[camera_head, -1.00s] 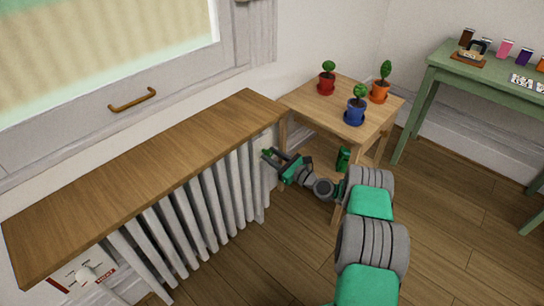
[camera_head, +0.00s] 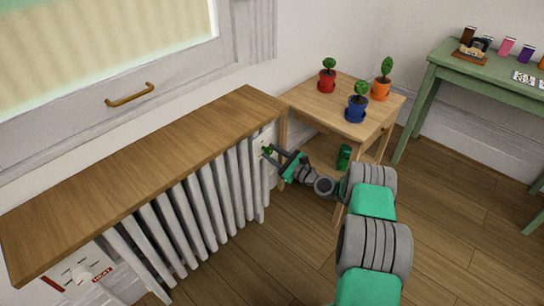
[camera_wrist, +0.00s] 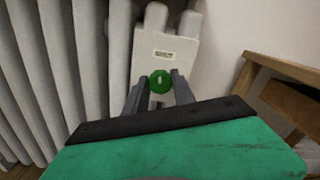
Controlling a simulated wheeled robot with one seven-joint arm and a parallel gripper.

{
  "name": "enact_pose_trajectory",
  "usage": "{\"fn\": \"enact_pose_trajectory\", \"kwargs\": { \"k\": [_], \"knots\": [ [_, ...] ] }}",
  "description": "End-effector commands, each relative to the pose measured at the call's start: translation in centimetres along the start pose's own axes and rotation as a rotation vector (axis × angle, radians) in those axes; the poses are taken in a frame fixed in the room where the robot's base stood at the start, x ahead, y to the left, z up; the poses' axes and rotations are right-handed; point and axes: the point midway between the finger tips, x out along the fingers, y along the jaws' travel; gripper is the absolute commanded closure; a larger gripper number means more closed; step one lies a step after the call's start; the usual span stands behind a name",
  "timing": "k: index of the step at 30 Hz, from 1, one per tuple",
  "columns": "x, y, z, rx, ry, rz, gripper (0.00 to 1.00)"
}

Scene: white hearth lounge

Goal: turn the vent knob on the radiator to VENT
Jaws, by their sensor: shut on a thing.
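The vent knob (camera_wrist: 160,82) is a round green knob with a small pale mark, on a white plate (camera_wrist: 150,60) at the radiator's end. A small label (camera_wrist: 163,54) sits above it, too small to read. In the head view the knob (camera_head: 267,150) shows at the far right end of the radiator (camera_head: 190,220), partly hidden by my fingers. My gripper (camera_wrist: 160,95) is shut on the knob, with one finger on each side. The gripper (camera_head: 272,153) also shows in the head view, reaching in from the right.
A wooden shelf (camera_head: 140,165) tops the radiator. A wooden side table (camera_head: 320,100) with three potted plants stands close to my gripper. A green can (camera_head: 344,155) is beneath.

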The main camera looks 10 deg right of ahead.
Motion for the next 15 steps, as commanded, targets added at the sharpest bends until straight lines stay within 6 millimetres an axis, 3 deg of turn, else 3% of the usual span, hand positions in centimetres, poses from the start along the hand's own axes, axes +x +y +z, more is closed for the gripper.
{"fn": "enact_pose_trajectory", "kwargs": {
  "k": [15],
  "knots": [
    [0.02, 0.25, -0.32, -0.486, -0.001, 0.0, 1.0]
  ]
}}
